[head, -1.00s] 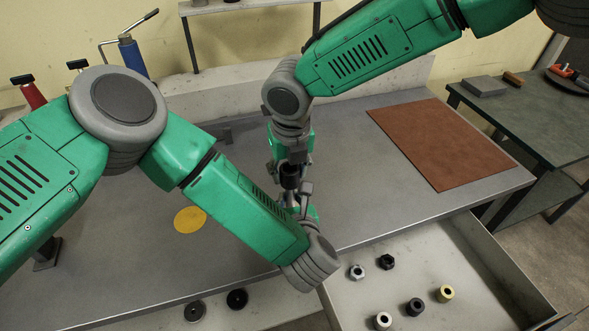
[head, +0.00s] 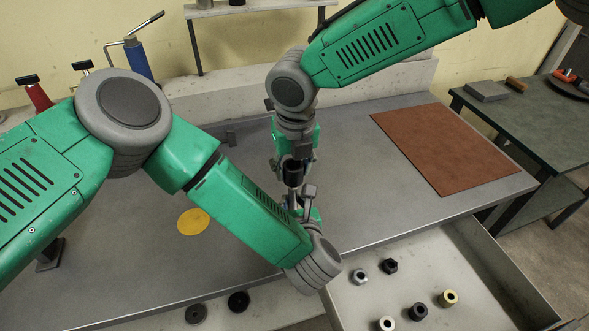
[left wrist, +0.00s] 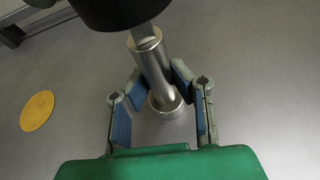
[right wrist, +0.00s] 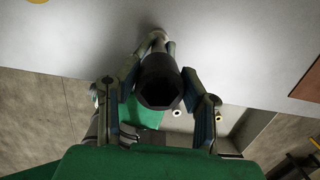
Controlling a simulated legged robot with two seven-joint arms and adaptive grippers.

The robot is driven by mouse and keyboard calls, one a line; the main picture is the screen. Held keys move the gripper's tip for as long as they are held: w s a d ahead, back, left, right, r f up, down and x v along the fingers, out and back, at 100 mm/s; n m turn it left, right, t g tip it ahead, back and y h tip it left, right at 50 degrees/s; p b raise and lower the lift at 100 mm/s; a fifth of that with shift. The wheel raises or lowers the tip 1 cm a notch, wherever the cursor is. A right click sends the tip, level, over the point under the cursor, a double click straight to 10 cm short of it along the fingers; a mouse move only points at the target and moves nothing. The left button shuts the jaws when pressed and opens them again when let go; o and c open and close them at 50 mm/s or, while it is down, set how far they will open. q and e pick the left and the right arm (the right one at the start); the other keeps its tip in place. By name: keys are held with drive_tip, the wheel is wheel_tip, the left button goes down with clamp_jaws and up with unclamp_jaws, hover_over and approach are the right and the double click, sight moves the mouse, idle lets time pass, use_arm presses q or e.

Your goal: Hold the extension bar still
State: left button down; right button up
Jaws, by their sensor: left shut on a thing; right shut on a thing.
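The silver extension bar (left wrist: 155,70) stands between the blue-padded fingers of my left gripper (left wrist: 160,92) in the left wrist view. The gripper is shut on it. A wider silver collar shows at the bar's lower end. My right gripper (right wrist: 158,92) is shut on a black socket (right wrist: 158,85), whose hexagonal opening faces the right wrist camera. In the head view the black socket (head: 293,172) is above my left gripper (head: 300,207). A thin grey shaft shows between the socket and the bar's top; whether they are joined is unclear.
A yellow disc (head: 193,222) lies on the grey bench (head: 120,285). A brown mat (head: 445,150) covers its right part. An open drawer (head: 470,290) below holds several sockets. Two dark round pieces (head: 238,301) lie at the front.

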sight(298, 162)
use_arm(q)
drive_tip(key=shift+d, duration=0.5)
use_arm(e)
drive_tip(key=shift+d+r, duration=0.1)
drive_tip(key=shift+d, duration=0.4)
use_arm(q)
drive_tip(key=shift+d, duration=0.1)
use_arm(e)
drive_tip(key=shift+w+d+r, duration=0.1)
drive_tip(key=shift+r, duration=0.1)
use_arm(q)
drive_tip(key=shift+a, duration=0.2)
use_arm(e)
wheel_tip(298, 162, up, 3)
drive_tip(key=shift+f, duration=0.1)
use_arm(q)
drive_tip(key=shift+a, duration=0.1)
use_arm(e)
drive_tip(key=shift+a+r, duration=0.3)
drive_tip(key=shift+r, duration=0.1)
use_arm(q)
drive_tip(key=shift+a, duration=0.15)
use_arm(e)
drive_tip(key=shift+a, duration=0.15)
